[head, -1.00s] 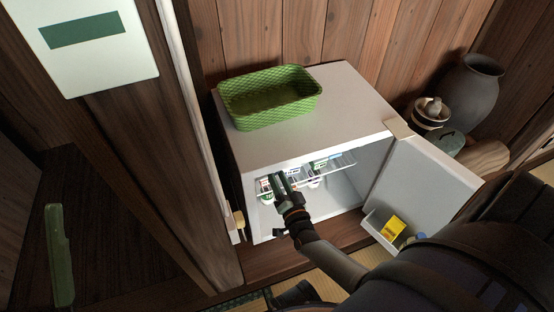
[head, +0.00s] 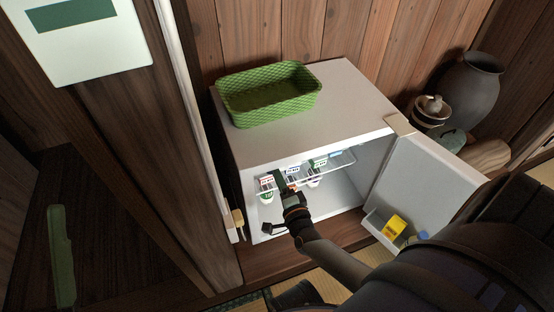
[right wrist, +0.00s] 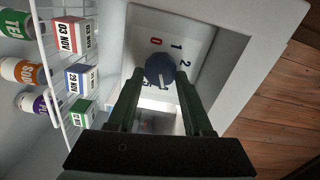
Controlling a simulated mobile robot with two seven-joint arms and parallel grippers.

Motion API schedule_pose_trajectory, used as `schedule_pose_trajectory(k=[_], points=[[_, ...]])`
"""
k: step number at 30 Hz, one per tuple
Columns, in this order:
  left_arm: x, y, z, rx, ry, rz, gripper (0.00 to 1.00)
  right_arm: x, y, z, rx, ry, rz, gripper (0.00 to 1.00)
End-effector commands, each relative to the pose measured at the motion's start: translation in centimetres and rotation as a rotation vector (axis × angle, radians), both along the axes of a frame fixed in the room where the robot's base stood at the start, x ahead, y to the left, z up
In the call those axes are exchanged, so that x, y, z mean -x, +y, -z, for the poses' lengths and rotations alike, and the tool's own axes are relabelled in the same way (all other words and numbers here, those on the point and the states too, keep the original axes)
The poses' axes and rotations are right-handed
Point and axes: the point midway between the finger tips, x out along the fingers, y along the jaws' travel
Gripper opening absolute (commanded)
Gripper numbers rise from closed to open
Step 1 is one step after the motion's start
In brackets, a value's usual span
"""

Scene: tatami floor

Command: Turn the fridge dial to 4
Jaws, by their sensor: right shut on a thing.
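The fridge (head: 300,128) is a small white box with its door (head: 428,180) swung open to the right. Its dial (right wrist: 160,68) is a round blue-grey knob on a white panel inside, with a red 0 and dark 1 and 2 around its far side. A pale mark shows on the knob's near side; I cannot read which number it meets. My right gripper (right wrist: 160,76) is shut on the dial, one dark green finger on each side. In the head view this gripper (head: 284,184) reaches into the fridge's front opening, and the dial is hidden. My left gripper is not in view.
A wire shelf (right wrist: 52,75) beside the gripper holds several capped bottles and date-labelled cartons. A green basket (head: 268,97) sits on the fridge. A yellow box (head: 394,226) lies in the door bin. A grey vase (head: 472,90) stands behind the door.

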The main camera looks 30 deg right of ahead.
Motion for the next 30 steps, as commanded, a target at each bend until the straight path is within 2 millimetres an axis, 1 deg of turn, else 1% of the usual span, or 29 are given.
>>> schedule_pose_trajectory(k=[15, 16, 24, 30], points=[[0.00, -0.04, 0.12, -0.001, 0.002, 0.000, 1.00, -0.20, -0.08, -0.20, -0.020, -0.009, 0.000, 0.00], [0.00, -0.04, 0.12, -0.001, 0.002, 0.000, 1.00, -0.20, -0.08, -0.20, -0.020, -0.009, 0.000, 0.52], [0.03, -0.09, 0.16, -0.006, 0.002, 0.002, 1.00, -0.09, -0.05, -0.09, -0.019, -0.007, 0.001, 0.81], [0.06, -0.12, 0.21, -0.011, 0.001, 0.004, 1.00, -0.05, -0.03, -0.04, -0.019, -0.006, 0.001, 0.81]])
